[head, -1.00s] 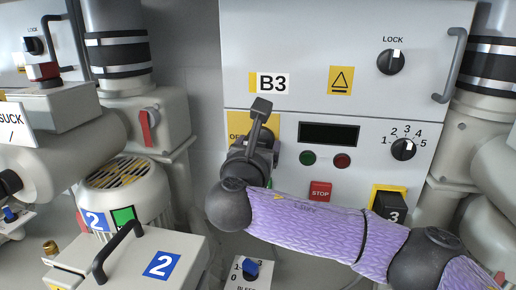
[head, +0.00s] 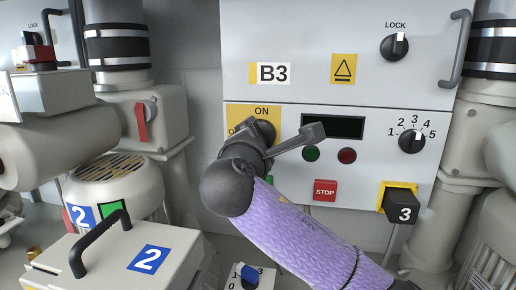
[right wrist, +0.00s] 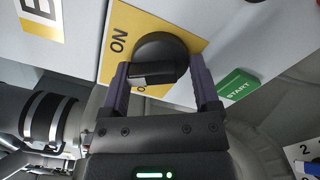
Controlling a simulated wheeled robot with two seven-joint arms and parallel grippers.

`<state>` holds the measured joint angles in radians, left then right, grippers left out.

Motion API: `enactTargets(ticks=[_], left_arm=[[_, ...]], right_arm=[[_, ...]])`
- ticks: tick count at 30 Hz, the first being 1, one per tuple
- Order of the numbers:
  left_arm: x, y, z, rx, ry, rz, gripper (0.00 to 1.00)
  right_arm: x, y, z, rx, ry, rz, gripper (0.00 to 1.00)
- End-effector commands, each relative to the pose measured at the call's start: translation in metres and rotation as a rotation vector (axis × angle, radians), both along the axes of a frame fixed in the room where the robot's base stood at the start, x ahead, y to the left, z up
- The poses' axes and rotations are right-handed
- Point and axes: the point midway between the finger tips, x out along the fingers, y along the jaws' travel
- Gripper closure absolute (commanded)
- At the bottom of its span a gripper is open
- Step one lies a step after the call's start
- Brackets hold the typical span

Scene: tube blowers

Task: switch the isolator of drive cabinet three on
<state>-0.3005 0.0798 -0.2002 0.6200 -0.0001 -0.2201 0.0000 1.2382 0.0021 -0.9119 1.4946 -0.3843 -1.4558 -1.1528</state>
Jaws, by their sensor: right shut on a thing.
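The drive cabinet (head: 290,95) labelled B3 is in the middle of the head view. Its isolator is a round black knob (right wrist: 160,50) on a yellow plate (head: 238,115), with ON at the top of the plate and the OFF label at left mostly covered. My right gripper (head: 262,132) is at this knob and hides most of it in the head view. In the right wrist view, the fingers of my right gripper (right wrist: 161,80) lie on either side of the knob's grip and are shut on it. My left gripper is not in view.
Right of the isolator are a display (head: 345,127), green and red buttons, a red STOP button (head: 325,190) and a rotary selector (head: 411,140). A LOCK knob (head: 394,47) is above. A box with a handle (head: 120,255) marked 2 stands at lower left.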

Motion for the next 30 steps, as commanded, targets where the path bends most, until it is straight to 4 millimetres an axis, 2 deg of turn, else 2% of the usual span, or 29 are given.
enactTargets(ticks=[3, 15, 30], left_arm=[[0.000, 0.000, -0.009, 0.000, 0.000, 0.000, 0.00], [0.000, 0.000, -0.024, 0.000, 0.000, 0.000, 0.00], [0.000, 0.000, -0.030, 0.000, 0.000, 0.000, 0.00]], right_arm=[[0.000, 0.000, -0.003, 0.106, -0.021, 0.001, 0.80], [0.000, 0.000, -0.002, 0.411, -0.079, 0.000, 0.80], [0.000, 0.000, -0.002, 0.564, -0.107, -0.002, 0.80]])
